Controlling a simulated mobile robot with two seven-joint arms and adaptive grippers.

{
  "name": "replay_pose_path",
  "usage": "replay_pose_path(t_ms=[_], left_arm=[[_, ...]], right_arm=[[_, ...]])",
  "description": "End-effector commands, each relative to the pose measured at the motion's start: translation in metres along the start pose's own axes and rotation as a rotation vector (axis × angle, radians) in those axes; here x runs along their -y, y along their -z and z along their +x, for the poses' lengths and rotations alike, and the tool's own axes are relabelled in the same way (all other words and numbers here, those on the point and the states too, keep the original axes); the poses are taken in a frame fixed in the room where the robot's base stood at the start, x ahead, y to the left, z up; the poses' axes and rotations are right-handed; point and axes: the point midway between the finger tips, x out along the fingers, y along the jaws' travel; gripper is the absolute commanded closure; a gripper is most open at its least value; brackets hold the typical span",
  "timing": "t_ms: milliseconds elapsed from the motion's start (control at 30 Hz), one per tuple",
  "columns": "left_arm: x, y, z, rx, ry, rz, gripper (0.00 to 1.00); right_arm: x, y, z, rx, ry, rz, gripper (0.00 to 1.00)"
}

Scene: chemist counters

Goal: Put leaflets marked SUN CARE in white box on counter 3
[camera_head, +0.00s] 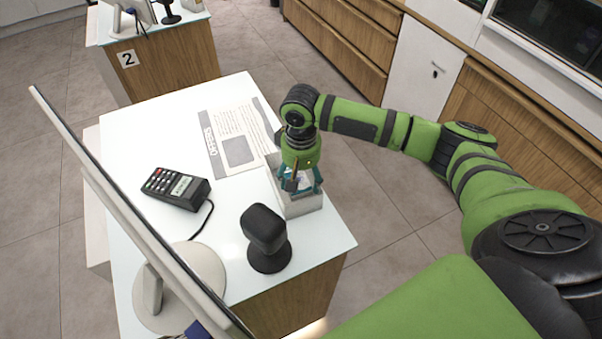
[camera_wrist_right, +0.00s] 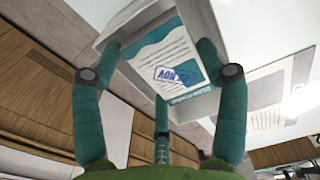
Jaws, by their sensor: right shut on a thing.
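The white box (camera_head: 303,207) stands at the right edge of the near white counter (camera_head: 322,238). My right gripper (camera_head: 303,187) reaches down over the box, with its teal fingers at the opening. In the right wrist view the fingers (camera_wrist_right: 162,95) close around a white and teal leaflet (camera_wrist_right: 165,55) with a blue stamp; its title is too small and turned to read surely. The box's pale walls (camera_wrist_right: 110,20) show around the leaflet. I cannot tell whether the leaflet touches the box floor. My left gripper is not in view.
A card terminal (camera_head: 176,189), a black scanner (camera_head: 266,238) and a monitor (camera_head: 130,205) stand on the near counter. A counter marked 2 (camera_head: 127,59) stands farther back; drawers (camera_head: 340,35) line the back right.

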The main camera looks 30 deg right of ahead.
Motion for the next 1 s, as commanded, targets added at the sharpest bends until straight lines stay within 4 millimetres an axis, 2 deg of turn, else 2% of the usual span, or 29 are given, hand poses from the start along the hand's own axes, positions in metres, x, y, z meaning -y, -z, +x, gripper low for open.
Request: replay_pose_path(t_ms=[200,233,267,300,633,733,867,1000], left_arm=[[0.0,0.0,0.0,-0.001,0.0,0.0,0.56],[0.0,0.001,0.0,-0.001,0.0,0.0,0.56],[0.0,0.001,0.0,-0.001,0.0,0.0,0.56],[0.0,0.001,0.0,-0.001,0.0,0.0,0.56],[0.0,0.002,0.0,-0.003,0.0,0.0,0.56],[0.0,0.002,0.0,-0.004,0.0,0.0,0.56],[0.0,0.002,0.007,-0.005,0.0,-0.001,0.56],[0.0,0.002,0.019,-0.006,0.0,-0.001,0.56]], right_arm=[[0.001,0.0,0.004,-0.001,0.001,-0.001,0.6],[0.0,0.0,0.004,0.0,0.001,-0.001,0.19],[0.0,0.0,0.004,0.0,0.001,-0.001,0.06],[0.0,0.0,0.004,0.0,0.001,-0.001,0.03],[0.0,0.0,0.003,-0.001,0.001,0.0,0.03],[0.0,0.001,-0.003,-0.003,0.001,-0.001,0.03],[0.001,0.002,-0.019,-0.006,0.003,-0.002,0.03],[0.001,0.002,-0.049,-0.007,0.005,-0.002,0.03]])
